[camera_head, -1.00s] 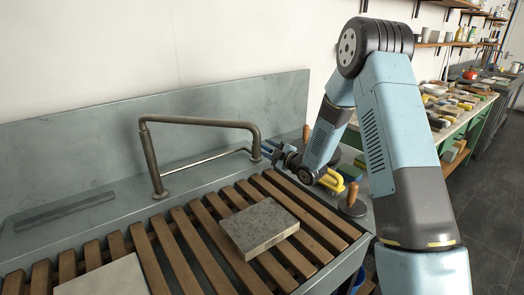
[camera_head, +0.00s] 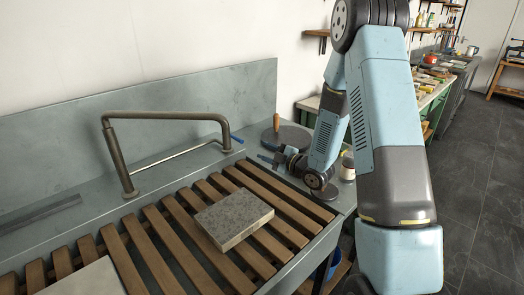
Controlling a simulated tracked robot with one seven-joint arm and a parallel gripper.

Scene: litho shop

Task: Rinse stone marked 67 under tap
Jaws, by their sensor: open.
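A grey mottled stone slab (camera_head: 234,217) lies flat on the wooden slats of the sink. A paler slab (camera_head: 88,279) lies at the lower left, cut off by the picture edge. No number can be read on either, so I cannot tell which is 67. A bent metal pipe (camera_head: 168,115), which looks like the tap, arches over the back of the slats, left of and behind the grey slab. My gripper (camera_head: 255,149) is open, its blue-tipped fingers pointing left, behind and to the right of the grey slab and apart from it. Nothing shows between the fingers.
A dark round disc with a wooden knob (camera_head: 287,135) stands behind my gripper. A small jar (camera_head: 347,166) stands right of my wrist. A grey back panel (camera_head: 60,160) closes off the sink's rear. Cluttered benches run along the wall; open floor (camera_head: 470,170) lies to the right.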

